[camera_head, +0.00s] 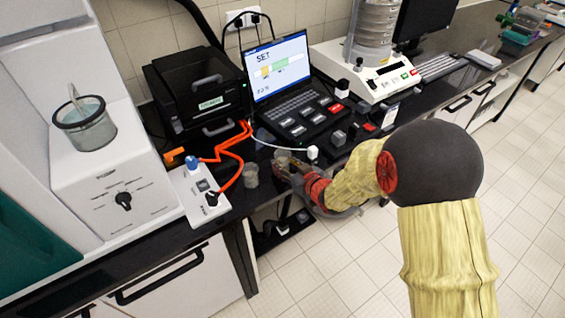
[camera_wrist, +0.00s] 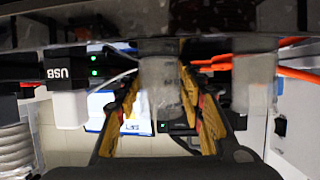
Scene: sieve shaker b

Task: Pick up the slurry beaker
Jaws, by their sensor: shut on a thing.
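The slurry beaker, a small grey translucent cup (camera_head: 282,156), stands at the front edge of the black bench in the head view. My gripper (camera_head: 288,171) reaches it from the right, its fingers closed around its sides. In the wrist view, the beaker (camera_wrist: 161,85) is between the two yellow-padded fingers (camera_wrist: 165,108). Its lower part is partly hidden by the fingers in the head view. A second, similar grey beaker (camera_head: 251,174) stands just left of it, apart from my gripper; it also shows in the wrist view (camera_wrist: 254,82). I cannot make out the contents of either.
Orange cables (camera_head: 228,157) and a white control box (camera_head: 203,192) lie to the left. A laptop (camera_head: 287,82) and a black case (camera_head: 198,92) stand behind. A sieve shaker (camera_head: 370,70) is at the back right. Open floor lies in front.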

